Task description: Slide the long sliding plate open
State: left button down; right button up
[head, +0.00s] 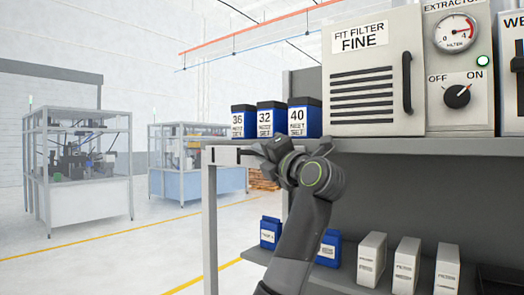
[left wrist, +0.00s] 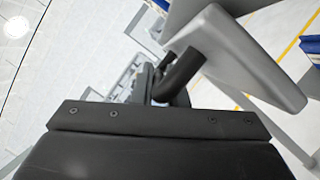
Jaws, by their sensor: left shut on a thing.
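My left gripper (head: 252,151) is at the left end of the upper shelf, in front of the blue boxes. It is shut at a pale grey plate or bar (head: 224,156) that juts left from the shelf. In the left wrist view, a thick grey plate (left wrist: 250,62) with a dark round bar (left wrist: 180,74) shows beyond my dark gripper body. I take this plate to be the long sliding plate, but I cannot be sure. The exact contact is hidden by the gripper. My right gripper is not in view.
Three blue filter boxes (head: 271,118) and a filter cabinet (head: 374,75) stand on the shelf (head: 430,147). An extractor panel (head: 459,66) is at right. Below are blue and white boxes on a lower shelf. Open floor (head: 150,255) lies to the left.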

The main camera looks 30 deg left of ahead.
pick_arm(q)
jog(key=shift+r, duration=0.1)
jog(key=c, duration=1.5)
grip_release()
jog(key=shift+o, duration=0.2)
jog(key=b+v, duration=0.7)
jog(key=v, duration=1)
jog(key=shift+d, duration=0.25)
jog(key=shift+a, duration=0.1)
